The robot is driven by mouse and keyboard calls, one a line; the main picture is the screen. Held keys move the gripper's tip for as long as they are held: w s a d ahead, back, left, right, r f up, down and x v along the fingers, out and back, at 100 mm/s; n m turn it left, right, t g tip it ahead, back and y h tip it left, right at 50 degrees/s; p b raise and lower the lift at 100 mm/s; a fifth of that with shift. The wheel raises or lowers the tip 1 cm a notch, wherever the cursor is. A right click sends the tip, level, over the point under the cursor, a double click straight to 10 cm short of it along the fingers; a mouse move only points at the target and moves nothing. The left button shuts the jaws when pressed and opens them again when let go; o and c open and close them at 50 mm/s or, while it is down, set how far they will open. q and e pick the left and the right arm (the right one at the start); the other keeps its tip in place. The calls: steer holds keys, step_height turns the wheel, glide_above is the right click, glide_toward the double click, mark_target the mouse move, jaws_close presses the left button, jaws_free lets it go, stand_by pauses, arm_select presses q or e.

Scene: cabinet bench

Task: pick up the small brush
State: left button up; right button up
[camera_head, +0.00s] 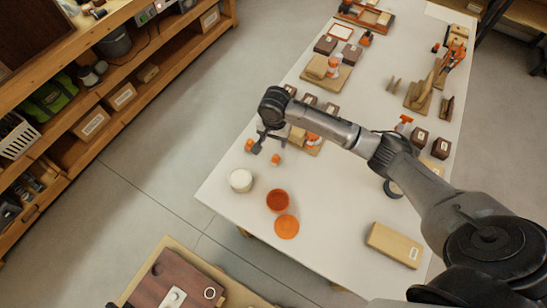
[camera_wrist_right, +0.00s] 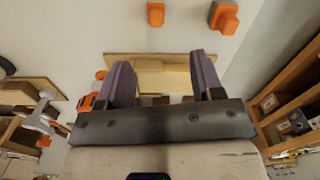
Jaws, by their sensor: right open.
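I cannot make out the small brush for sure in either view. My right gripper (camera_head: 268,143) is above the left edge of the white table, near two small orange pieces. In the right wrist view its two purple-grey fingers (camera_wrist_right: 162,68) stand wide apart, with nothing held between them. A pale wooden block (camera_wrist_right: 160,78) on a wooden board shows between and beyond the fingers; I cannot tell if it is part of a brush. In the head view a wooden block (camera_head: 297,136) sits just right of the gripper, partly hidden by my arm. My left gripper is not in view.
The white table (camera_head: 225,205) holds a white tub (camera_head: 241,180), an orange bowl (camera_head: 277,201), an orange disc (camera_head: 286,227) and a cardboard box (camera_head: 394,244). Boards with tools and dark boxes stand farther back. Wooden shelves (camera_head: 110,125) line the left.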

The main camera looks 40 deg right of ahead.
mark_target(275, 157)
step_height(275, 157, down, 8)
steer(key=shift+f+m+b, duration=0.15)
steer(key=shift+m+b, duration=0.75)
steer(key=shift+m, duration=0.3)
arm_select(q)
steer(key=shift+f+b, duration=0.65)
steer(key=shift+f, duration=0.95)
arm_select(e)
steer(key=shift+s+f, duration=0.2)
steer(key=shift+f, duration=0.95)
steer(key=shift+s+f, duration=0.2)
steer(key=shift+f, duration=1.35)
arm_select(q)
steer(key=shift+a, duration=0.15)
arm_select(e)
steer(key=c, duration=1)
